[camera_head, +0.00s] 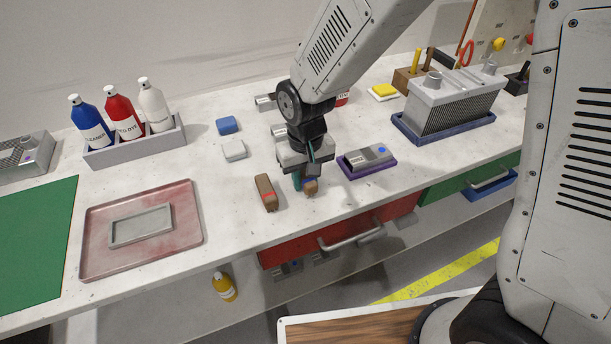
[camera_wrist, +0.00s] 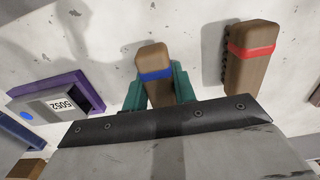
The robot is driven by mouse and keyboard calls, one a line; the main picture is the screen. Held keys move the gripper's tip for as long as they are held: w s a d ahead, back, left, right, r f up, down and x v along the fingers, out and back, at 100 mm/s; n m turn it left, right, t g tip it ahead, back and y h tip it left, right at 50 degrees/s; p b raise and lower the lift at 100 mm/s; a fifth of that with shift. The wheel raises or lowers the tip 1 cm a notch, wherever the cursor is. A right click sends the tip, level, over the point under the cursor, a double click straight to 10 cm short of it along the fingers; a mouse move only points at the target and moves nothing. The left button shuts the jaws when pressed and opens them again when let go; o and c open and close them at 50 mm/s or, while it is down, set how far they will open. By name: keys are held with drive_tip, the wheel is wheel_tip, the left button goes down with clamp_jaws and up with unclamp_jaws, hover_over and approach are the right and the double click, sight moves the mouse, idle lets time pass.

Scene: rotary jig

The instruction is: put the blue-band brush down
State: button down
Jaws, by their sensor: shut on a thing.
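The blue-band brush (camera_wrist: 154,62) is a brown block with a blue band. My gripper (camera_wrist: 157,88) is shut on it, with a teal finger on each side. In the head view the same brush (camera_head: 310,187) shows below my gripper (camera_head: 304,180), low over the white bench. I cannot tell whether its underside touches the bench. The red-band brush (camera_head: 265,193) lies on the bench just left of it. In the wrist view the red-band brush (camera_wrist: 250,60) is at the right, apart from my gripper.
A purple tray (camera_head: 369,170) with a grey device sits right of my gripper. A blue block (camera_head: 227,125) and a white block (camera_head: 233,150) lie behind to the left. A pink tray (camera_head: 100,205) is farther left. Bare bench lies between it and the red-band brush.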

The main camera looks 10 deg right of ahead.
drive_tip(key=shift+s+f, duration=0.1)
drive_tip(key=shift+f, duration=0.25)
drive_tip(key=shift+s+d+f, duration=0.1)
drive_tip(key=c, duration=1.2)
unclamp_jaws()
drive_tip(key=shift+f, duration=0.1)
drive_tip(key=shift+o, duration=0.4)
drive_tip(key=r, duration=1.1)
drive_tip(key=shift+w+r, duration=0.2)
drive_tip(key=shift+r, duration=0.2)
drive_tip(key=s+d+r+m, duration=0.1)
drive_tip(key=s+d+r, duration=0.5)
drive_tip(key=d+r, duration=0.4)
drive_tip(key=s+d+r+m+t, duration=0.1)
drive_tip(key=s+d+m, duration=0.1)
drive_tip(key=s+d, duration=0.8)
drive_tip(key=s, duration=0.3)
drive_tip(key=shift+s+d, duration=0.25)
drive_tip(key=shift+d, duration=0.05)
